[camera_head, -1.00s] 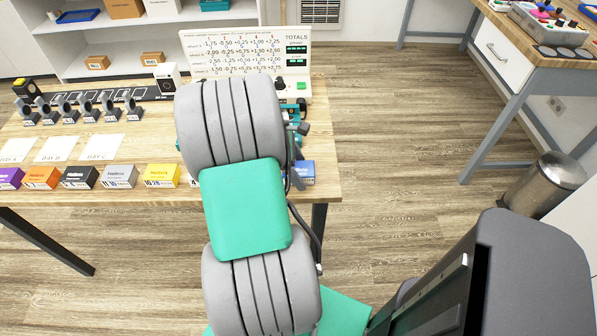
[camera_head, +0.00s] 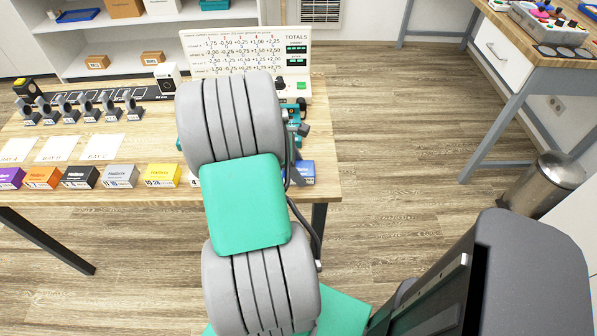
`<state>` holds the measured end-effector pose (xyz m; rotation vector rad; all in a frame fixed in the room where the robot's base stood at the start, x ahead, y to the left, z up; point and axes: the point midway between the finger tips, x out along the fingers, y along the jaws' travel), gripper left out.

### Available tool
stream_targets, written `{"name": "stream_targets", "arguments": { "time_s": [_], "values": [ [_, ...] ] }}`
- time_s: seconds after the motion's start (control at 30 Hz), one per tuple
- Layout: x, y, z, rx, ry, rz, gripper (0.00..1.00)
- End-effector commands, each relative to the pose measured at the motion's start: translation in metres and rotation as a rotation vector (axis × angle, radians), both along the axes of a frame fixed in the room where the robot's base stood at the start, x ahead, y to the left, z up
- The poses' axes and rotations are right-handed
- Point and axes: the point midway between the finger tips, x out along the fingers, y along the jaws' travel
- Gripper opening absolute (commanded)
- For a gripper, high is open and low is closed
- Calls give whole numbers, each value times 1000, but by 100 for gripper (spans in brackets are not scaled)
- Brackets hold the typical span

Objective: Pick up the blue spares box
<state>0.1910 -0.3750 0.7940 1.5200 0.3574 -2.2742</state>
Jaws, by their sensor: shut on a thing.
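The blue spares box (camera_head: 307,173) is at the right end of the row of small boxes, close to the table's front right corner. Only its right part shows; my arm hides the rest. My gripper (camera_head: 296,177) is mostly hidden behind my arm; a dark grey finger part shows against the box. It is shut on the blue box. I cannot tell whether the box is touching the table or a little above it.
Boxes in yellow (camera_head: 161,176), grey (camera_head: 119,177), black (camera_head: 80,178), orange (camera_head: 42,178) and purple (camera_head: 10,179) line the table's front edge. A totals board (camera_head: 245,52) stands behind my arm. A metal bin (camera_head: 548,178) stands right.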

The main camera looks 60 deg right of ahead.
Motion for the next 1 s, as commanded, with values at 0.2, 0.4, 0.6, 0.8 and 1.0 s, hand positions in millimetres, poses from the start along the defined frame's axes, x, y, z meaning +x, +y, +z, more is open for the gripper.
{"name": "stream_targets", "arguments": {
  "time_s": [0.2, 0.4, 0.6, 0.8, 1.0],
  "values": [
    [0, 0, 0, 0, 0, 0, 23],
    [0, 0, 0, -1, 0, 0, 10],
    [0, 0, 0, -1, -1, -1, 10],
    [1, -1, 17, -2, -2, 0, 10],
    [10, 19, 64, -4, -4, 6, 10]
  ]
}}
